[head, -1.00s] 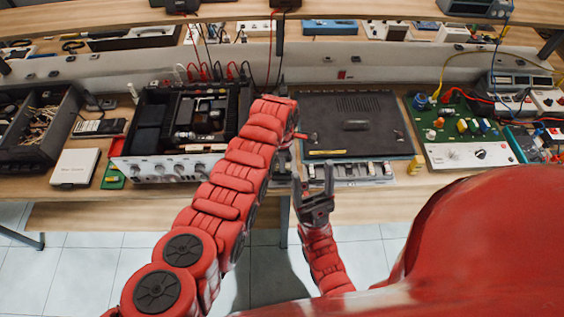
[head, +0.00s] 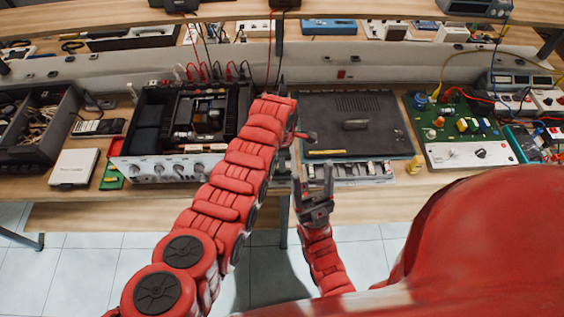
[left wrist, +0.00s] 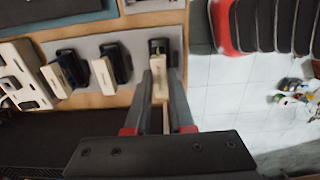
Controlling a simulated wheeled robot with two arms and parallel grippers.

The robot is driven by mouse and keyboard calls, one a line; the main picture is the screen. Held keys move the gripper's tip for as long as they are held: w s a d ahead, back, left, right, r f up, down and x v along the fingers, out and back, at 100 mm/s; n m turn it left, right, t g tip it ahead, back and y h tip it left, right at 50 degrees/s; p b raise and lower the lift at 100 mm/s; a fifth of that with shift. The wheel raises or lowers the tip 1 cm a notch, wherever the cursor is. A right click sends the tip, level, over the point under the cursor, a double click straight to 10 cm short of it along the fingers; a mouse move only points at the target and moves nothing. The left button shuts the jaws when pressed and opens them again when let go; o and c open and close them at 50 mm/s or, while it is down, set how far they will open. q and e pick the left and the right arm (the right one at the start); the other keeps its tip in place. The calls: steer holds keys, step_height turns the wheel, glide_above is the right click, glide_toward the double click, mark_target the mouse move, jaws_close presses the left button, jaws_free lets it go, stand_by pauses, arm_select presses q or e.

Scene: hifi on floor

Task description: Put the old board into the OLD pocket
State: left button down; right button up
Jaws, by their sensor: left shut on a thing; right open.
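My left gripper (left wrist: 160,88) is shut on a small cream piece (left wrist: 158,86) at its fingertips. I cannot tell whether that piece is the old board or the front of a holder. Two similar cream blocks with dark parts behind them, a middle one (left wrist: 103,74) and a left one (left wrist: 57,80), stand beside it on a grey strip (left wrist: 85,50). No OLD label is readable. In the head view the left gripper (head: 290,140) is mostly hidden by its own arm, left of the dark flat panel (head: 355,110). My right gripper (head: 314,185) is open and empty in front of the bench.
A silver-fronted hi-fi with its top open (head: 190,125) stands left of my left arm. A green circuit panel (head: 458,130) with wires is at the right. A white box (head: 75,167) and a small yellow object (head: 415,165) lie near the front edge.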

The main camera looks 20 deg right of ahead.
arm_select(q)
steer(key=shift+f+b, duration=0.75)
steer(key=shift+f, duration=0.1)
stand_by(0.9)
steer(key=c, duration=0.7)
jaws_free()
steer(key=shift+r, duration=0.2)
step_height(320, 180, up, 7)
steer(key=b, duration=0.3)
step_height(320, 180, up, 10)
steer(key=p, duration=0.6)
